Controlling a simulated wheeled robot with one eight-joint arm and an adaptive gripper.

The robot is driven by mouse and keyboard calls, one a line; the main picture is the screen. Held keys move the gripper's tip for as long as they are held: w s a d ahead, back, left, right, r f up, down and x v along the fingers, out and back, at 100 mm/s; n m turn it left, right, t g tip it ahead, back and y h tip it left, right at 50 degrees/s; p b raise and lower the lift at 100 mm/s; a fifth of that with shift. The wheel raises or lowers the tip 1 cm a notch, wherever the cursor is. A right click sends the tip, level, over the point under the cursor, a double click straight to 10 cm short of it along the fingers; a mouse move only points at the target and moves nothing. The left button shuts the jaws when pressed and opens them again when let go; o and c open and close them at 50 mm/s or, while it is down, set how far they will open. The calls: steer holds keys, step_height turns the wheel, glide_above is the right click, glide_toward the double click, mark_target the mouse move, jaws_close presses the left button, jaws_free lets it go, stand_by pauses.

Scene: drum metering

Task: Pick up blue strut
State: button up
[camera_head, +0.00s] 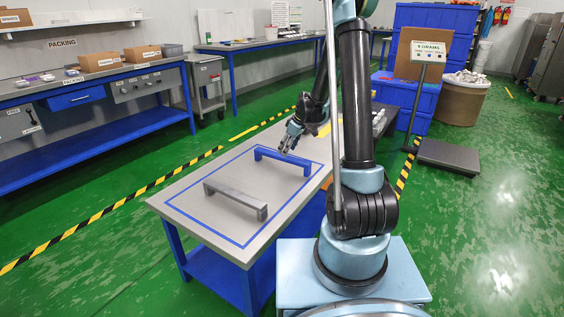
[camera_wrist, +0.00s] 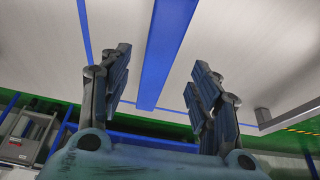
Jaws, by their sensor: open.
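The blue strut (camera_head: 270,155) stands like a low bridge on the grey table (camera_head: 189,215), near the far side of a blue outlined square. In the wrist view the blue strut (camera_wrist: 168,48) runs up between my fingers. In the wrist view my gripper (camera_wrist: 163,62) has one finger to each side of the strut, with gaps on both sides. I see no contact.
A grey strut (camera_head: 232,196) stands nearer on the same table; its end shows at the right of the wrist view (camera_wrist: 290,118). The rest of the outlined square is bare. A floor scale (camera_head: 447,155) and blue bins (camera_head: 402,92) stand at the right, beyond the table.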

mark_target(282, 157)
steer(key=shift+x, duration=3.6)
steer(key=shift+w+a+r, duration=0.1)
steer(key=shift+w+a, duration=0.1)
jaws_close()
steer(key=shift+r, duration=0.1)
